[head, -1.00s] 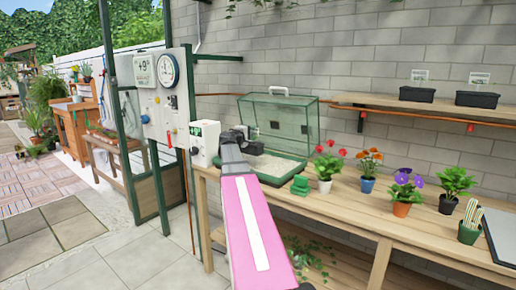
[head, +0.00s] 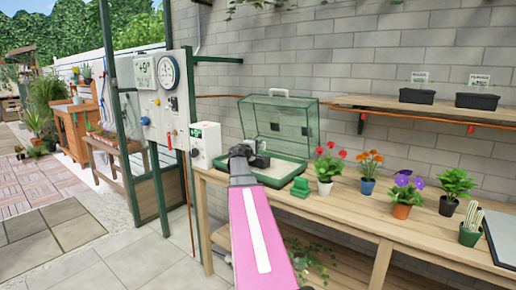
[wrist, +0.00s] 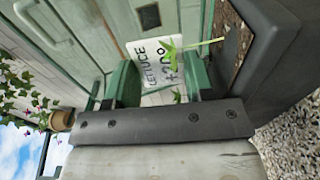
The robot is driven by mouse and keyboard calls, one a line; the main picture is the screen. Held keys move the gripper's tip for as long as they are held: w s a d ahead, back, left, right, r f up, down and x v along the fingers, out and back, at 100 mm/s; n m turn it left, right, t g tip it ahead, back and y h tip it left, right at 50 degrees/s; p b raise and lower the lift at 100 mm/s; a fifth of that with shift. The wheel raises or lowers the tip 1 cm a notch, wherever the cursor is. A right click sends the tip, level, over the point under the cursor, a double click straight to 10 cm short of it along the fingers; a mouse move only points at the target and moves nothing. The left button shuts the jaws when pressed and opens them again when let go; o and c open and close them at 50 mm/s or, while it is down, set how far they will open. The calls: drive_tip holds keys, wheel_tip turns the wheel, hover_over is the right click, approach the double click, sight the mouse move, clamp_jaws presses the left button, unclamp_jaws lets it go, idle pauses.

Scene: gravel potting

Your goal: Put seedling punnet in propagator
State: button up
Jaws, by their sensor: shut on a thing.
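The propagator (head: 300,163) stands on the bench, a green tray with pale gravel and a clear, green-framed lid raised at the back. The seedling punnet (head: 261,161) is a small dark box at my gripper (head: 248,155), over the left part of the tray. In the wrist view my gripper (wrist: 160,82) is shut on the punnet (wrist: 280,62), whose dark wall and soil show at right. A white label card (wrist: 158,62) reading "LETTUCE" and a green seedling show between the fingers. Gravel (wrist: 300,140) shows beside the punnet. Whether its base touches the gravel is hidden.
A white box (head: 206,145) stands close left of the propagator. A wall shelf (head: 440,111) holds two dark punnets.

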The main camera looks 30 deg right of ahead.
drive_tip(key=shift+f, duration=0.15)
drive_tip(key=o, duration=1.4)
drive_tip(key=shift+c, duration=0.2)
drive_tip(key=shift+s+a, duration=0.15)
drive_tip(key=shift+a, duration=0.1)
drive_tip(key=v, duration=1.1)
drive_tip(key=shift+s+a, duration=0.1)
drive_tip(key=shift+a, duration=0.1)
